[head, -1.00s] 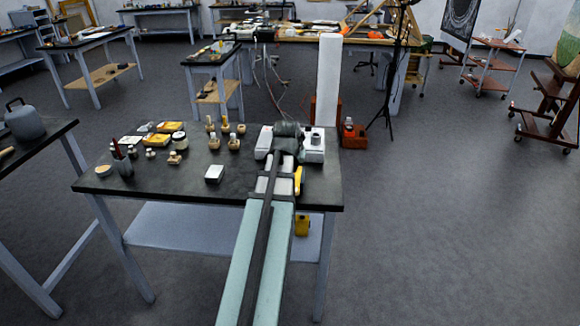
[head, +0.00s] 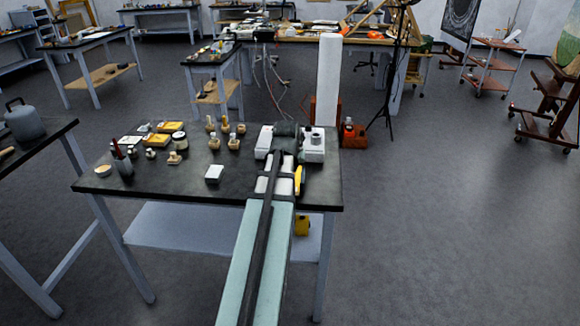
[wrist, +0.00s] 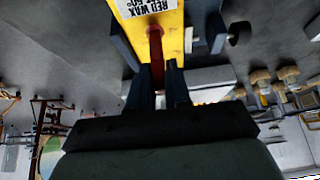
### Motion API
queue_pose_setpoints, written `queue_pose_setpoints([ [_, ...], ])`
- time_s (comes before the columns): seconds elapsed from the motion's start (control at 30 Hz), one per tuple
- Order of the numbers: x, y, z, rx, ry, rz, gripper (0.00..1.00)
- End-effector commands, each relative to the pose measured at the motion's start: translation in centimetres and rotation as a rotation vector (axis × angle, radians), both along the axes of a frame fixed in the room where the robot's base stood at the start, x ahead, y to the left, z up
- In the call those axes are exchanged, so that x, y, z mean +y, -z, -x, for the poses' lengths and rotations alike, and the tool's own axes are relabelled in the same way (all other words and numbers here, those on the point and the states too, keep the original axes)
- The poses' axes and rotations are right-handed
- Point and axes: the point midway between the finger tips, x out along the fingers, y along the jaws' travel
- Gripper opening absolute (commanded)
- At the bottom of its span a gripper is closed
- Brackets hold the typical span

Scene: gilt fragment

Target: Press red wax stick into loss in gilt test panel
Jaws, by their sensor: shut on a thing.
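In the wrist view my gripper (wrist: 160,70) is shut on a dark red stick (wrist: 155,45), which points away from me. The stick's far end overlaps a bright yellow piece (wrist: 176,38) with a white label (wrist: 146,7) reading "RED WAX"; I cannot tell whether they touch. Dark blocks flank the yellow piece. Some yellow (head: 299,180) shows right beside my arm in the head view. My arm and wrist hide the gripper and stick there. I cannot make out the gilt test panel or its loss in either view.
The dark bench top (head: 245,190) holds several small wooden-handled items (head: 214,143), yellow boxes (head: 156,140), a dark cup (head: 123,166) and a small white block (head: 214,173). A white device (head: 313,146) stands right of my wrist. Bare top lies left of my arm.

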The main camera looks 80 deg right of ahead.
Motion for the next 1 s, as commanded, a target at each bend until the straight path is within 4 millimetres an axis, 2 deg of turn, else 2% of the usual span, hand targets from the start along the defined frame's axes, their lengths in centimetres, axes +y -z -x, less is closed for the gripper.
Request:
queue_pose_setpoints([
  [0.63, 0.0, -0.1, 0.0, 0.000, 0.000, -0.001, 0.00],
  [1.0, -0.1, -2.1, 0.0, 0.000, 0.000, 0.001, 0.00],
])
